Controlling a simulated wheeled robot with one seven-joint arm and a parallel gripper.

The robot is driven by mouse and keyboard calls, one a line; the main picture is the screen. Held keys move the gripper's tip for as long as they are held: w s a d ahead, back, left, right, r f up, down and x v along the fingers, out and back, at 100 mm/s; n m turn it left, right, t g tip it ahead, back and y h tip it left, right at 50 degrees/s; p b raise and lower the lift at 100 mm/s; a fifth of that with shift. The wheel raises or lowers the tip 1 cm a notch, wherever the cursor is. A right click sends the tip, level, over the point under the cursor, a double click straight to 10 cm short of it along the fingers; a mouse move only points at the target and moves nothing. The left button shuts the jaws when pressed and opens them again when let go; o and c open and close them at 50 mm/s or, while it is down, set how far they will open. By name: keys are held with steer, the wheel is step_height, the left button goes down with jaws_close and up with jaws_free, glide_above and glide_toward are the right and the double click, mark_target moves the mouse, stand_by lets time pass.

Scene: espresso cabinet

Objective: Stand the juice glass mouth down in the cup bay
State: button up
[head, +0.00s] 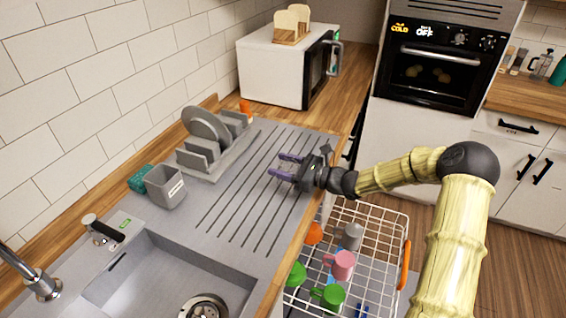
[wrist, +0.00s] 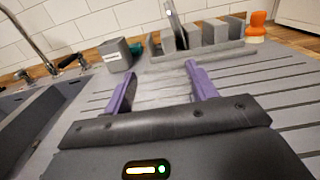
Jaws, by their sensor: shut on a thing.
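My gripper (head: 284,165) is over the ribbed grey drainboard (head: 250,205), its purple fingers pointing left toward the grey dish rack. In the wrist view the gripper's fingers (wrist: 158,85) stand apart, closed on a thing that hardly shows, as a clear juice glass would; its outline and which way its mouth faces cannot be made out. No other juice glass is plain to see. The grey dish rack (head: 212,163) holds a grey plate (head: 204,129) on edge. No cup bay is marked; I cannot tell which compartment it is.
A white wire basket (head: 384,222) with several coloured cups, including a pink mug (head: 343,265), is below the counter edge. A grey labelled holder (head: 166,187) and the sink (head: 180,275) are at left. An orange item (head: 245,108) stands behind the rack. Much of the drainboard is clear.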

steer(key=shift+f, duration=0.6)
steer(key=o, duration=1.2)
steer(key=b+v, duration=0.2)
steer(key=v, duration=1.5)
steer(key=shift+d, duration=0.2)
